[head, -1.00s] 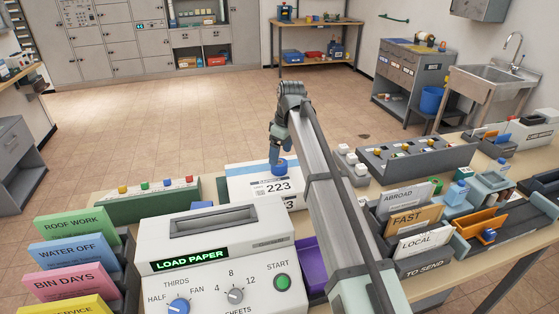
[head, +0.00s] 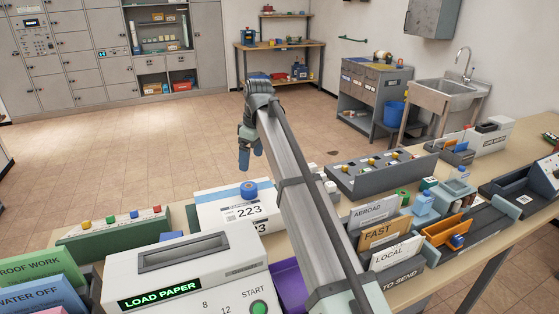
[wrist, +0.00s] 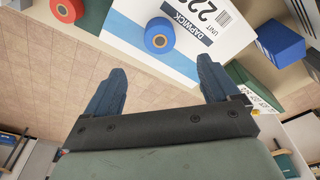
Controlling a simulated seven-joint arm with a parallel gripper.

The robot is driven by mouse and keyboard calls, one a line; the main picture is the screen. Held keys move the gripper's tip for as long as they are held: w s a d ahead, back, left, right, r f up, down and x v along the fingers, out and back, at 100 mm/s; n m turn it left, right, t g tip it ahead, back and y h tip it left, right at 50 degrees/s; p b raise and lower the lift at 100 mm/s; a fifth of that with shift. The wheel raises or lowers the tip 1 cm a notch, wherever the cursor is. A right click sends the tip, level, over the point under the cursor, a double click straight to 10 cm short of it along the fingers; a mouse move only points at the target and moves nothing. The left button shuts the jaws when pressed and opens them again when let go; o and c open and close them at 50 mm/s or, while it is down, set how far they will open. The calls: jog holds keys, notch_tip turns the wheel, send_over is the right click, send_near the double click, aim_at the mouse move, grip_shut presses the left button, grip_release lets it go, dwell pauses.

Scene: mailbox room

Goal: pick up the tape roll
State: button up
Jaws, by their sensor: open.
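A small blue roll with an orange centre, which looks like the tape roll (head: 249,190), sits on top of a white parcel (head: 217,209) with a blue stripe and the number 223. In the wrist view the tape roll (wrist: 159,36) lies on the parcel (wrist: 185,58), beyond the gap between my fingers. My gripper (head: 244,163) hangs in the air beyond the parcel in the head view. In the wrist view my gripper (wrist: 162,68) has its two blue fingers wide apart with nothing between them. The roll is in full view there.
A white paper machine (head: 185,270) stands in front of the parcel. A green box with coloured knobs (head: 115,231) is to its left and a purple tray (head: 288,287) to its right. A grey knob panel (head: 380,173) and letter holders stand further right. The floor beyond the table is clear.

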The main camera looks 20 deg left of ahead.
jog(key=m+h, duration=0.1)
jog(key=h, duration=0.1)
send_over(403, 193)
notch_tip(403, 193, down, 7)
notch_tip(403, 193, down, 14)
jog(key=shift+s+r, duration=0.1)
jog(key=shift+r, duration=0.15)
jog(key=shift+c, duration=0.2)
jog(key=c, duration=1.1)
